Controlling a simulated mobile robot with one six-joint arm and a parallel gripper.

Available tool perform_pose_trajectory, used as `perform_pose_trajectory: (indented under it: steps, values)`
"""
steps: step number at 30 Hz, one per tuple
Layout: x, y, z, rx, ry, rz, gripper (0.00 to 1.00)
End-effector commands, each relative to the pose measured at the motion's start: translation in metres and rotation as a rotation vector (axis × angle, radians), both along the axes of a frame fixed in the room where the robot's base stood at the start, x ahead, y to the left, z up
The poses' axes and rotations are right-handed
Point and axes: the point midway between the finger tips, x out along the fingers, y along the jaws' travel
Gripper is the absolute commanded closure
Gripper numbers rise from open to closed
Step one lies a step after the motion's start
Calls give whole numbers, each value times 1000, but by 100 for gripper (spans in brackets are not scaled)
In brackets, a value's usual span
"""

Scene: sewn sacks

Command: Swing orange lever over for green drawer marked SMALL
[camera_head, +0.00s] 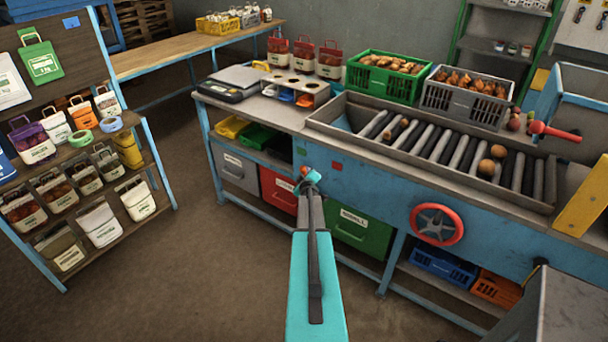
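The green drawer (362,236) marked SMALL sits under the blue sorting bench, to the right of a red drawer (279,190). It looks closed, and my arm covers its left part. My arm reaches up from the bottom of the picture to the bench front. My gripper (307,178) is at its far end, small and partly hidden by the wrist. A small orange piece (304,170), perhaps the tip of the orange lever, shows right at the gripper. I cannot tell whether they touch or whether the fingers are open.
A grey drawer (236,171) is left of the red one. A red handwheel (437,224) and a red-handled lever (554,132) are on the bench's right side. A shelf rack with sacks (104,226) stands at left. Floor between rack and bench is clear.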

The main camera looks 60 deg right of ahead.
Motion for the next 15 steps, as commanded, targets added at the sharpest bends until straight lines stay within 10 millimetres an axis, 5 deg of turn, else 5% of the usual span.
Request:
perform_pose_trajectory:
  steps: [15]
  values:
    - [-30, 36, 18, 0, 1, -1, 64]
